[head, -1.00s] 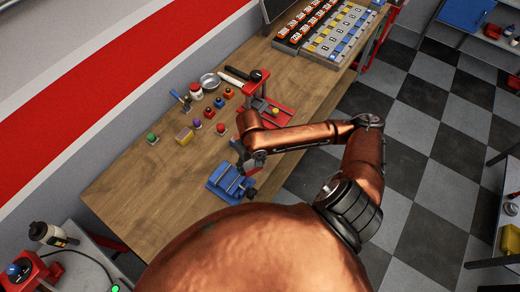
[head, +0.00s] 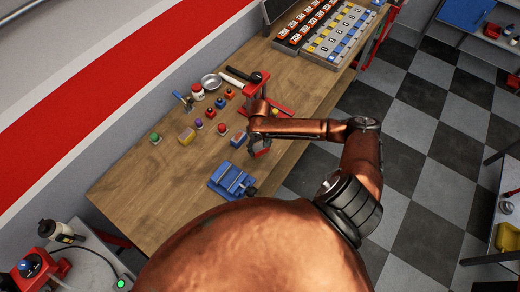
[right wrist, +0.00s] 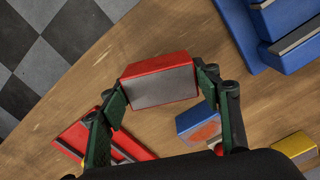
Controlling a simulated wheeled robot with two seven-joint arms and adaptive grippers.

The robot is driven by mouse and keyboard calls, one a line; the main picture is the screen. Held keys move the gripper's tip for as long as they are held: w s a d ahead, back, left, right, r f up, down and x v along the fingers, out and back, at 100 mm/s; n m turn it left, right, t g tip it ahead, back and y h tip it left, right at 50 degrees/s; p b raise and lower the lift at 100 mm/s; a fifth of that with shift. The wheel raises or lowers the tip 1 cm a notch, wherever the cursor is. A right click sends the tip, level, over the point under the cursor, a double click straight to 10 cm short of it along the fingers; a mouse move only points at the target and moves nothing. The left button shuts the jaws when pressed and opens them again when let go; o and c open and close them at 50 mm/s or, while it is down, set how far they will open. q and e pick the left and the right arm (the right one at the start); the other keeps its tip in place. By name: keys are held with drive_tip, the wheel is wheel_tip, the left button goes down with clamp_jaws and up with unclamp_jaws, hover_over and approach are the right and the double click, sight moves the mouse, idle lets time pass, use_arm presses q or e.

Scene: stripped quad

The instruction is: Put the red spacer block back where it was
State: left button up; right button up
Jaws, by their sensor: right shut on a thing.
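The red spacer block (right wrist: 159,80), red on top with a grey side, is held between the two green-padded fingers of my right gripper (right wrist: 162,88) in the right wrist view. In the head view my right gripper (head: 259,150) is over the bench near its front edge, just above and right of the blue vise (head: 231,180), with a bit of the red block (head: 263,153) showing under it. The vise also shows at the top right of the right wrist view (right wrist: 285,30). I cannot tell the block's exact height above the bench. My left gripper is not in view.
A blue block (right wrist: 198,124) with a reddish patch lies close by, and a yellow block (right wrist: 294,146) lies farther right. A red stand (head: 256,92) is behind my right gripper.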

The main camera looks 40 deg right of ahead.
sight(260, 145)
drive_tip(key=shift+w+d+f, duration=0.3)
drive_tip(key=shift+w+f, duration=0.05)
drive_tip(key=shift+f, duration=0.1)
wheel_tip(260, 145, down, 3)
drive_tip(key=shift+w+d, duration=0.1)
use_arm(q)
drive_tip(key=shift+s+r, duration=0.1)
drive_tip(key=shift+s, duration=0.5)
use_arm(e)
drive_tip(key=shift+f, duration=0.25)
drive_tip(key=shift+f, duration=0.1)
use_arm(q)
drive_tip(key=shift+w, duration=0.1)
use_arm(e)
drive_tip(key=o, duration=1.6)
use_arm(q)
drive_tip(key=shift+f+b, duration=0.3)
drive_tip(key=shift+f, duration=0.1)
use_arm(e)
wheel_tip(260, 145, up, 12)
drive_tip(key=shift+r, duration=0.1)
